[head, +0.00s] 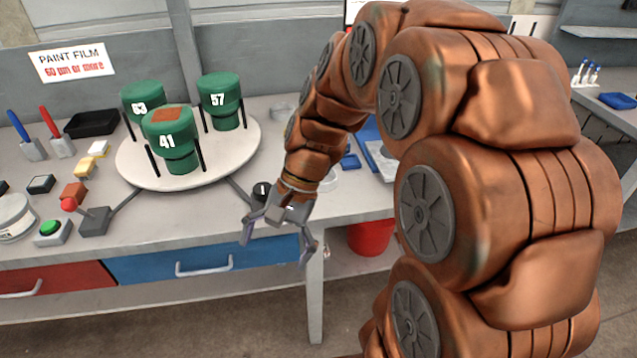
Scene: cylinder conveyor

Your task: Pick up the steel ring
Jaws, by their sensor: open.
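My gripper (278,244) hangs at the front edge of the workbench (215,222), its fingers spread apart and pointing down. Nothing shows between the fingers. A small dark knob-like piece (262,190) sits on the bench just behind the gripper.
A round white turntable (222,168) carries three green cylinders marked 63 (140,92), 41 (170,150) and 57 (219,92). A red-topped lever (69,204) and green button (50,227) stand at left. A red bucket (371,237) is below the bench.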

